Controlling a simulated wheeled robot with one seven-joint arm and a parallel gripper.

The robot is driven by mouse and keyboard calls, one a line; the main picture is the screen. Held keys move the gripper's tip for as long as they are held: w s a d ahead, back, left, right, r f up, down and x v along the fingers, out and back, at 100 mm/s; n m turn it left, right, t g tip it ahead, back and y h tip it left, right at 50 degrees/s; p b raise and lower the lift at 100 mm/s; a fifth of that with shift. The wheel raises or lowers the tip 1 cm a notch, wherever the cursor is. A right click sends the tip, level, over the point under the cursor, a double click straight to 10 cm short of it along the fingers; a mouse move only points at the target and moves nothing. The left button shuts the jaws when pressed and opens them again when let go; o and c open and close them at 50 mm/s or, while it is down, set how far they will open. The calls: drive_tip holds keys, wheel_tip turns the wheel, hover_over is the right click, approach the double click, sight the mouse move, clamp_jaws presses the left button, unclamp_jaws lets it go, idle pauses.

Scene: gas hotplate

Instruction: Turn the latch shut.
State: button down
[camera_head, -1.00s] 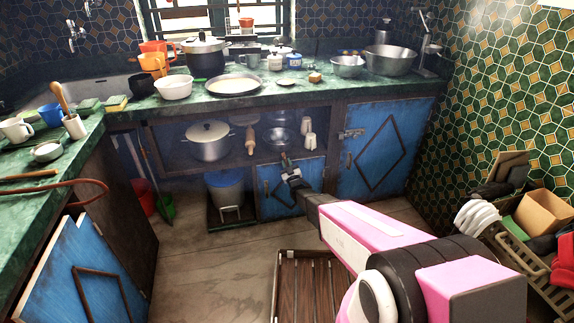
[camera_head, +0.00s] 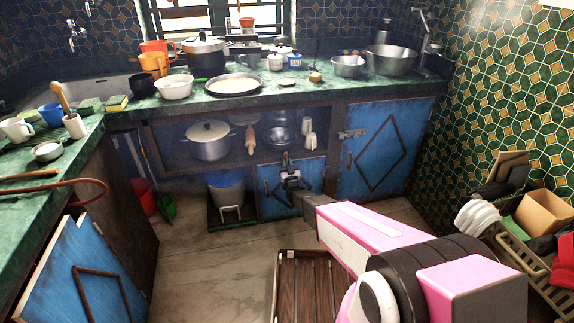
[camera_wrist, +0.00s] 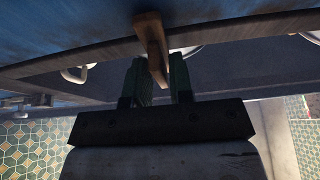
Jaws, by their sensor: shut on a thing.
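The latch (camera_wrist: 151,38) is a small wooden bar. In the wrist view it crosses the edge of a wooden rail and stands slightly tilted between the fingers. My gripper (camera_wrist: 160,66) is shut on it, with one dark green finger on each side. In the head view my gripper (camera_head: 286,162) is at the top edge of the small blue cabinet door (camera_head: 273,192) under the counter. The door looks closed or nearly so. The latch is hidden behind my gripper there.
A larger blue door (camera_head: 377,150) with a metal hasp (camera_head: 351,133) is to the right. A shelf above the small door holds a lidded pot (camera_head: 209,142) and other kitchenware. A slatted wooden rack (camera_head: 306,285) lies on the floor.

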drive_tip(key=shift+f, duration=0.1)
drive_tip(key=c, duration=1.2)
unclamp_jaws()
drive_tip(key=v, duration=1.1)
